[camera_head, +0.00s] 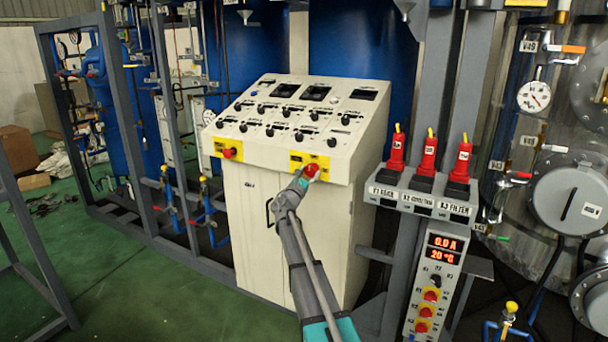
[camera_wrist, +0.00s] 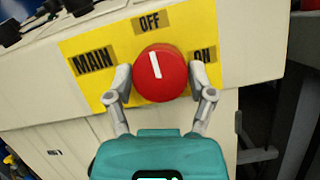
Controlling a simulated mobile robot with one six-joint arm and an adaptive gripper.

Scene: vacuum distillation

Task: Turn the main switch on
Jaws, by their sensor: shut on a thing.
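The main switch (camera_head: 312,170) is a red round knob on a yellow plate on the front edge of the cream control cabinet. In the wrist view the knob (camera_wrist: 161,73) has a white mark pointing up, slightly left, towards the OFF label (camera_wrist: 150,21). The MAIN label (camera_wrist: 93,61) is at its left and the ON label (camera_wrist: 205,54) at its right, partly hidden by a finger. My gripper (camera_wrist: 160,80) is shut on the knob, one finger at each side. In the head view my gripper (camera_head: 304,181) reaches it from below and covers part of the plate.
Another red knob (camera_head: 229,153) on a yellow plate sits further left on the cabinet (camera_head: 255,205). The sloped panel above carries several black knobs. Right of the cabinet, a grey rack (camera_head: 400,198) holds red-handled switches above a display box (camera_head: 443,251).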

